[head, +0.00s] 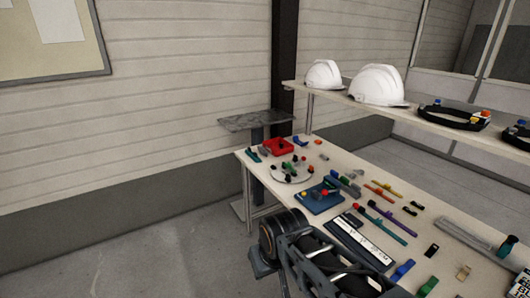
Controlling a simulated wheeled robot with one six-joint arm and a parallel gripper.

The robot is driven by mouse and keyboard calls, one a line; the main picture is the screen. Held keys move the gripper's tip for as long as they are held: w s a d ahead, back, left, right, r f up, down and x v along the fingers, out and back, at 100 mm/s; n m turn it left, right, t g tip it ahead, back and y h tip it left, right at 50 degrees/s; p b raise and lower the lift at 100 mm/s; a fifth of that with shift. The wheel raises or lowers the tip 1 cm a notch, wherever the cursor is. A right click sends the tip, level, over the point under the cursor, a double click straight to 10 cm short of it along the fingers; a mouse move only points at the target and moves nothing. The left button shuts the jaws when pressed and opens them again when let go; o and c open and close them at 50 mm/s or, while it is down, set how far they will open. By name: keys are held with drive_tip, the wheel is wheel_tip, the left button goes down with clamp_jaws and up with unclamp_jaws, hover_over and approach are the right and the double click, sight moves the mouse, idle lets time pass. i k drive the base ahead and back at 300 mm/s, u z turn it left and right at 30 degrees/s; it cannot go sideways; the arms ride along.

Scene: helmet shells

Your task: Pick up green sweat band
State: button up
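The green sweat band cannot be told for certain, as several green pieces lie small on the table. A green strip (350,187) lies right of the blue tray near the table's middle. A dark green piece (253,154) lies at the far left corner, and a green block (428,286) lies at the near right. A long teal and purple strip (382,223) lies between them. My dark arm shows at the bottom centre, in front of the table's near left edge. My gripper's fingers cannot be made out.
The table (460,260) holds many small parts, a red bin (278,146), a round plate (291,176), a blue tray (319,201) and a keyboard-like panel (358,240). White helmets (379,86) and dark headbands (453,118) stand on the raised shelf. Floor at left is clear.

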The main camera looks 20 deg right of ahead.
sight(287, 165)
drive_tip(key=i, duration=1.8)
drive_tip(key=z, duration=1.15)
